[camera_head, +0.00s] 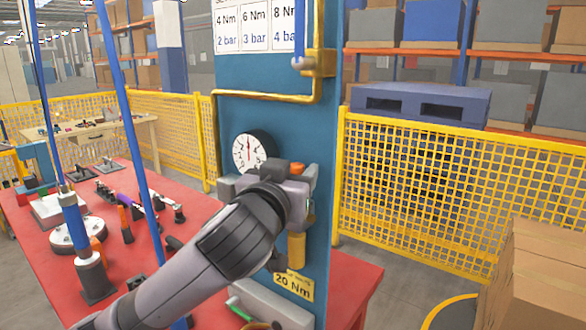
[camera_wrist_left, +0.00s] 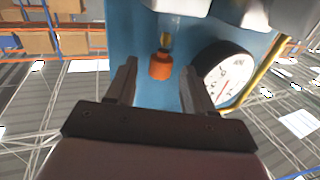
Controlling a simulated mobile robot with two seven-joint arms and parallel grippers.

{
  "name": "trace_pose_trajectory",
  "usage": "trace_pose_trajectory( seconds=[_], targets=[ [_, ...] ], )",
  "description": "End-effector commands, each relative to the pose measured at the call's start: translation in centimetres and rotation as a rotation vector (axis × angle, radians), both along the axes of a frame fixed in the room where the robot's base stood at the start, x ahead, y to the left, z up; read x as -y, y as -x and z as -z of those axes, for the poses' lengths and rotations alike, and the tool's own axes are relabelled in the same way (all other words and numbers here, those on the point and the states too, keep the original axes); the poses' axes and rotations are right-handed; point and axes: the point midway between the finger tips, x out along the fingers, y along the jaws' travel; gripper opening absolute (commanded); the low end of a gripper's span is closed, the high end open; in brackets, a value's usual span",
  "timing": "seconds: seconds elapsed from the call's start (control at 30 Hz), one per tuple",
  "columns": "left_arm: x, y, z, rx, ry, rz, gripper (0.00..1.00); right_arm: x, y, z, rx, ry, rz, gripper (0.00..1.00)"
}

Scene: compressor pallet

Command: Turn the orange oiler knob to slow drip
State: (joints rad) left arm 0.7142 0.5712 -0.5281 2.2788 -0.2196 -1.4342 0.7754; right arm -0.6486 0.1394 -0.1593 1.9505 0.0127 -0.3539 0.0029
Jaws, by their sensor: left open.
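The orange oiler knob (camera_wrist_left: 160,66) shows in the left wrist view, on a short brass stem against the blue panel (camera_wrist_left: 135,40). My left gripper (camera_wrist_left: 158,78) is open, with one finger on each side of the knob in the picture. I see no finger touching it; the depth gap is hard to tell. In the head view the left gripper (camera_head: 298,188) is up at the blue panel, right of the pressure gauge (camera_head: 250,151), and hides most of the fittings behind it. A bit of orange shows beside the gripper there. My right gripper is not in view.
The round gauge also shows close to the right finger in the left wrist view (camera_wrist_left: 226,75). A yellow pipe (camera_head: 265,96) runs above the gauge. The red table (camera_head: 350,285) holds several tools and parts. Yellow mesh fence (camera_head: 440,180) and cardboard boxes (camera_head: 540,280) stand at right.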

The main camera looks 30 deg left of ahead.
Motion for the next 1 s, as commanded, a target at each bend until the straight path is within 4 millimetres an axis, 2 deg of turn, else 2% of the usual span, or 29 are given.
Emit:
trace_pose_trajectory(
  seconds=[0.3, 0.37, 0.4, 0.47, 0.5, 0.77, 1.0],
  targets=[
    [-0.06, -0.29, 0.01, 0.000, 0.000, 0.000, 0.53, 0.00, 0.07, 0.05, -0.002, 0.000, 0.000, 0.43],
    [-0.06, -0.29, 0.01, 0.000, 0.000, 0.000, 0.36, 0.00, 0.07, 0.05, -0.003, 0.001, 0.000, 0.43],
    [-0.06, -0.28, 0.01, 0.000, 0.000, 0.000, 0.23, 0.01, 0.08, 0.05, -0.003, 0.001, 0.000, 0.43],
    [-0.07, -0.28, 0.01, 0.000, 0.000, 0.000, 0.04, 0.01, 0.08, 0.06, -0.003, 0.001, 0.000, 0.43],
    [-0.07, -0.28, 0.00, 0.000, 0.000, 0.000, 0.00, 0.01, 0.08, 0.06, -0.003, 0.001, 0.000, 0.43],
    [-0.12, -0.26, 0.05, -0.001, 0.000, 0.017, 0.00, 0.01, 0.10, 0.07, -0.003, 0.001, 0.000, 0.43],
    [-0.44, -0.22, 0.06, 0.000, 0.001, 0.114, 0.00, 0.01, 0.11, 0.08, -0.003, 0.001, 0.000, 0.43]
  ],
)
